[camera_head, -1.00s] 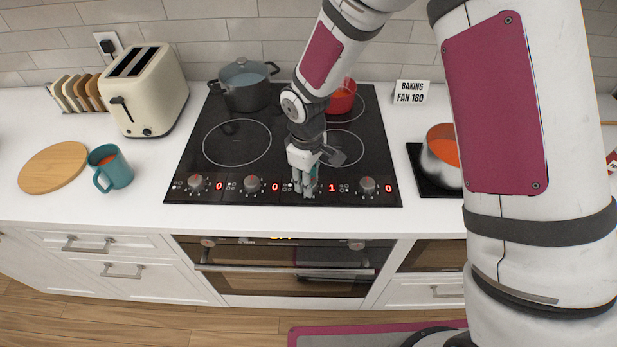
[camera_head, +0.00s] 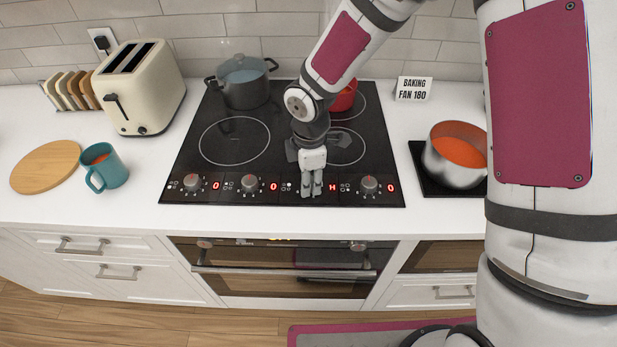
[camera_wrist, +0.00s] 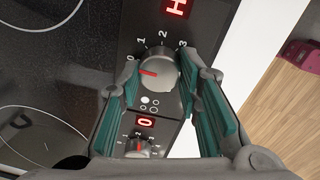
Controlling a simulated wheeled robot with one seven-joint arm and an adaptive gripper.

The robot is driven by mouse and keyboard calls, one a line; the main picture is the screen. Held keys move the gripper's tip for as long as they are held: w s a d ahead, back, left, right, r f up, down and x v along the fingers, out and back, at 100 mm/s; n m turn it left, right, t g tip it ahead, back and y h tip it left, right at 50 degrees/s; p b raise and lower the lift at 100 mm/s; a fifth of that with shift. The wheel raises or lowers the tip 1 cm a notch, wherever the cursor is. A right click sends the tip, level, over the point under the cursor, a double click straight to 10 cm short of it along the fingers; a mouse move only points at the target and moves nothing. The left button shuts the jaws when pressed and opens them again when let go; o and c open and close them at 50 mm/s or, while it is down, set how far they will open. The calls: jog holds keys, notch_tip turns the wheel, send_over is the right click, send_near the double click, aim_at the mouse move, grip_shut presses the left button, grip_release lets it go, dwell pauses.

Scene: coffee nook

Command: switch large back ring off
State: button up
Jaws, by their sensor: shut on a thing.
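The black cooktop (camera_head: 262,170) has a row of knobs with red displays along its front edge. My gripper (camera_head: 311,192) points down at the third knob from the left and hides it in the head view. In the wrist view that knob (camera_wrist: 160,74) sits between my teal-padded fingers, which are shut on it. Its red mark points toward the 0 on the dial. The display beside it (camera_wrist: 177,6) shows H. A red pot (camera_head: 345,97) stands on the back right ring, partly behind my arm. A dark pot (camera_head: 246,86) stands at the back left.
The neighbouring knob (camera_wrist: 139,147) shows 0. A steel pot with orange contents (camera_head: 457,155) stands right of the cooktop, near a sign (camera_head: 413,89). A toaster (camera_head: 140,88), teal mug (camera_head: 105,167) and round board (camera_head: 45,167) are on the left.

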dwell(0.4)
jog(key=o, duration=1.1)
jog(key=shift+o, duration=0.2)
notch_tip(320, 180, up, 12)
jog(key=shift+s, duration=0.3)
jog(key=shift+d, duration=0.15)
